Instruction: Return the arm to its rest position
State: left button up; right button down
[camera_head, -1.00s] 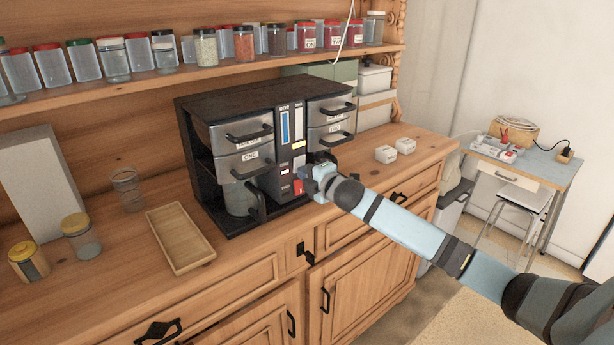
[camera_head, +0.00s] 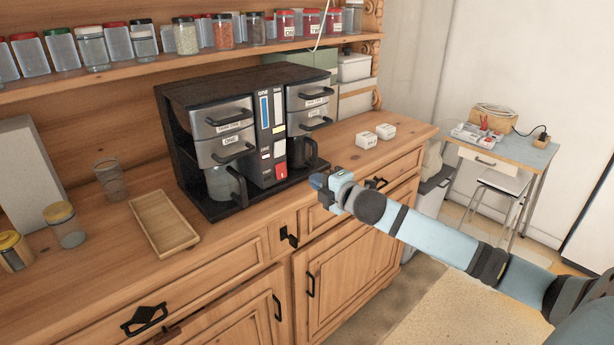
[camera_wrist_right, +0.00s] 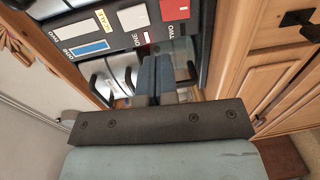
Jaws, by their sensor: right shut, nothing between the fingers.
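My right arm (camera_head: 430,232) reaches in from the lower right of the head view. Its gripper (camera_head: 318,184) is shut and empty, in front of the dresser top's front edge and just right of the coffee machine (camera_head: 215,85). In the right wrist view the shut fingers (camera_wrist_right: 155,78) point toward the machine's front panel (camera_wrist_right: 130,20), with nothing between them. I see a gap between the gripper and the machine in the head view. My left gripper is not in view.
The dresser top holds a wooden tray (camera_head: 150,207), a glass (camera_head: 108,178), yellow-lidded jars (camera_head: 66,226) and two white boxes (camera_head: 366,140). Jars line the shelf (camera_head: 150,72) above. A small desk (camera_head: 510,150) and stool (camera_head: 500,184) stand at the right. The floor (camera_head: 440,310) before the dresser looks clear.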

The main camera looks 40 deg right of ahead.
jog(key=shift+s, duration=0.7)
jog(key=s+a+f+m+g+y+p, duration=0.1)
jog(key=s+a+f+m+g, duration=0.1)
jog(key=s+a+f+m, duration=0.5)
jog(key=s+a+f+m+g+p, duration=0.15)
jog(key=s+a+f, duration=0.35)
jog(key=f, duration=0.7)
jog(key=s+a+f+m+g+p, duration=0.1)
jog(key=s+a+f+m, duration=0.2)
jog(key=s+a, duration=0.3)
jog(key=s+a+f+m+g+p, duration=0.1)
jog(key=s+a+f+m, duration=0.3)
jog(key=s+a, duration=0.3)
jog(key=s+f, duration=0.1)
jog(key=s, duration=0.2)
jog(key=shift+s+y, duration=0.2)
jog(key=shift+y, duration=0.2)
